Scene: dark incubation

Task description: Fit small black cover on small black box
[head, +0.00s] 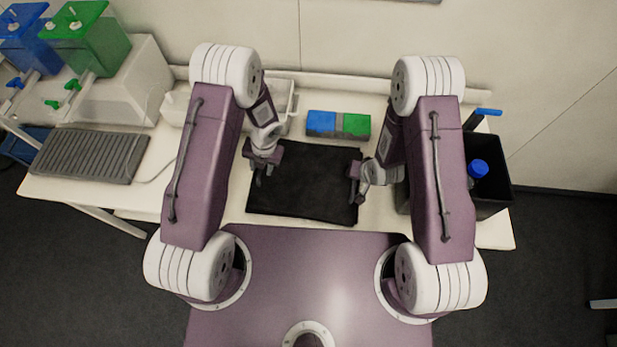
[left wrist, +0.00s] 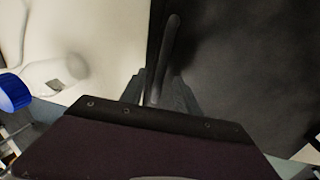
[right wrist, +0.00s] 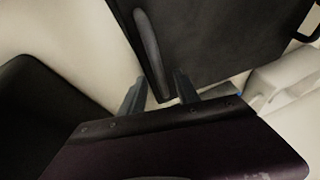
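The black cover (head: 310,180) lies flat over the table's middle, with a dark bar handle along each side edge. My left gripper (head: 262,178) is at its left edge; in the left wrist view the handle (left wrist: 168,45) runs between the open fingers (left wrist: 157,88), with gaps beside it. My right gripper (head: 356,193) is at the right edge; in the right wrist view its fingers (right wrist: 160,92) stand apart around the other handle (right wrist: 150,48). The small black box (head: 495,204) stands open at the right, holding a blue-capped bottle (head: 477,170); my right arm hides part of it.
A blue and green block (head: 338,124) lies behind the cover. A pale tray (head: 285,100) stands behind my left arm. A dark ribbed panel (head: 90,155) and blue and green dispensers (head: 90,45) are at the left. Bare table (head: 233,200) shows beside the cover.

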